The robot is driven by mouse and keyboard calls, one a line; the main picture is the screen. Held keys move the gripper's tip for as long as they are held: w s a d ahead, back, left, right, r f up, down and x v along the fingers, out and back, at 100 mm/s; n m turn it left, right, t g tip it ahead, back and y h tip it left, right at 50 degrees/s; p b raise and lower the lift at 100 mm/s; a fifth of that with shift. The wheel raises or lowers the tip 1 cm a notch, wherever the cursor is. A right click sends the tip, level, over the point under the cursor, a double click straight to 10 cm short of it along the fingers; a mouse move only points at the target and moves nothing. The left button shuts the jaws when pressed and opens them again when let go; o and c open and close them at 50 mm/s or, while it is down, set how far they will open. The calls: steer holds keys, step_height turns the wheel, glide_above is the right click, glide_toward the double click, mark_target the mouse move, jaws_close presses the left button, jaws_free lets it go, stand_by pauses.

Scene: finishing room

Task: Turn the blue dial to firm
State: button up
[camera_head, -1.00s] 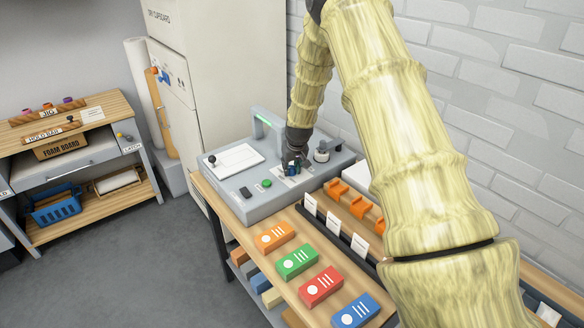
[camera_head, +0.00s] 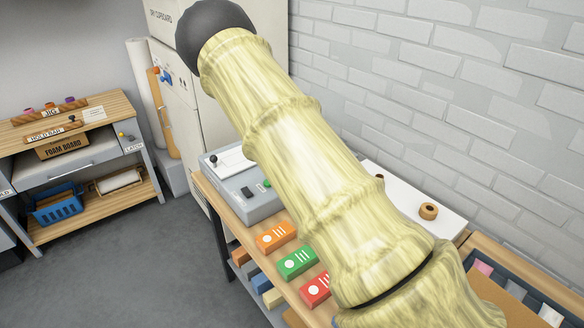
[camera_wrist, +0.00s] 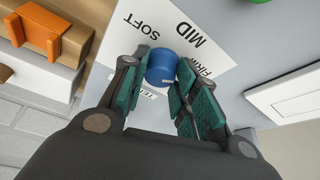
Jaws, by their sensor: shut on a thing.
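The blue dial (camera_wrist: 161,65) shows in the wrist view on a white label plate (camera_wrist: 207,25) marked SOFT, MID and FIRM. FIRM is partly hidden by the right finger. My gripper (camera_wrist: 160,80) has its two green-padded fingers on either side of the dial, shut on it. I cannot clearly tell which word the dial points to. In the head view my arm covers the dial and the gripper. Part of the grey machine (camera_head: 262,208) shows behind the arm.
Orange (camera_head: 276,235), green (camera_head: 297,262) and red (camera_head: 315,289) blocks lie along the bench front. An orange clip (camera_wrist: 38,32) is near the machine in the wrist view. A shelf bench (camera_head: 110,105) stands at the left. The floor between is clear.

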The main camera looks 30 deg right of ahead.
steer(key=shift+w+m, duration=0.1)
steer(key=shift+m, duration=0.4)
steer(key=o, duration=1)
steer(key=shift+a, duration=0.1)
steer(key=shift+r, duration=0.1)
steer(key=v, duration=1.2)
steer(key=shift+w, duration=0.15)
steer(key=shift+a, duration=0.1)
